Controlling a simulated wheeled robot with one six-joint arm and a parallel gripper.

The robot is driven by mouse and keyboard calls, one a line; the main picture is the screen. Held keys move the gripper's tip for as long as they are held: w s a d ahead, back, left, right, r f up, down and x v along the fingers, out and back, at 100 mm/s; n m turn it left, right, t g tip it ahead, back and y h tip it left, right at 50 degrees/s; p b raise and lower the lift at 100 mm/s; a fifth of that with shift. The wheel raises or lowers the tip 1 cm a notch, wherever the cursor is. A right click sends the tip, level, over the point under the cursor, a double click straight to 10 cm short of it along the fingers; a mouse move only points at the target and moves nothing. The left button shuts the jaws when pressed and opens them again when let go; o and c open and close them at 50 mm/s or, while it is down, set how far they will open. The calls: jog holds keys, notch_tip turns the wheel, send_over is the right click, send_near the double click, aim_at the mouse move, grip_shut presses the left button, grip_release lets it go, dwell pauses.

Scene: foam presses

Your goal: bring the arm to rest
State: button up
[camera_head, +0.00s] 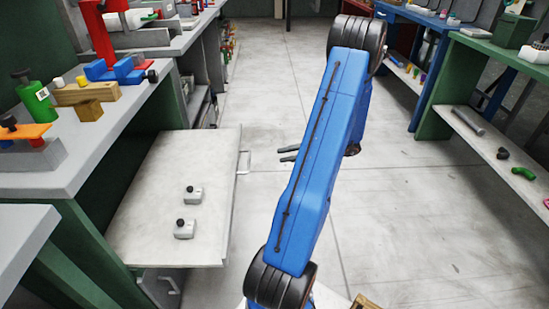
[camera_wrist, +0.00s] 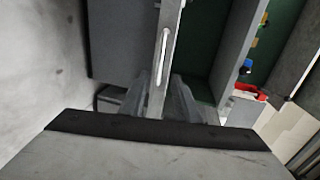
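My blue arm (camera_head: 325,150) rises bent across the middle of the head view, above the floor. My gripper (camera_head: 281,154) sticks out from behind it toward the left, with two grey fingers slightly apart and nothing seen between them. I cannot tell what that bar is.
Two small white blocks with black knobs (camera_head: 193,195) (camera_head: 184,229) lie in the drawer. A left workbench (camera_head: 95,150) carries coloured parts. A green-sided shelf bench (camera_head: 440,100) stands on the right. The aisle floor (camera_head: 275,60) between is clear.

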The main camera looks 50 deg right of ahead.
jog(key=shift+v, duration=0.85)
jog(key=w+a+r+n+g, duration=0.2)
jog(key=w+a+r+g, duration=0.15)
jog(key=a, duration=0.55)
jog(key=w+a+r+n+g+h, duration=0.1)
jog(key=w+a+r+g, duration=0.2)
jog(key=a, duration=0.5)
jog(key=w+a+r+n+g, duration=0.15)
jog(key=a+r+g, duration=0.3)
jog(key=a, duration=0.45)
jog(key=s+a+r+n+t+h, duration=0.1)
jog(key=s+a+r+n+h, duration=0.2)
jog(key=a, duration=0.7)
jog(key=s+a+r+n+t+h, duration=0.2)
jog(key=s+a+r+h, duration=0.3)
jog(key=s+a, duration=0.4)
jog(key=shift+s+a+r+n+t+h, duration=0.35)
jog(key=shift+s+r+n, duration=0.1)
jog(key=shift+r, duration=0.4)
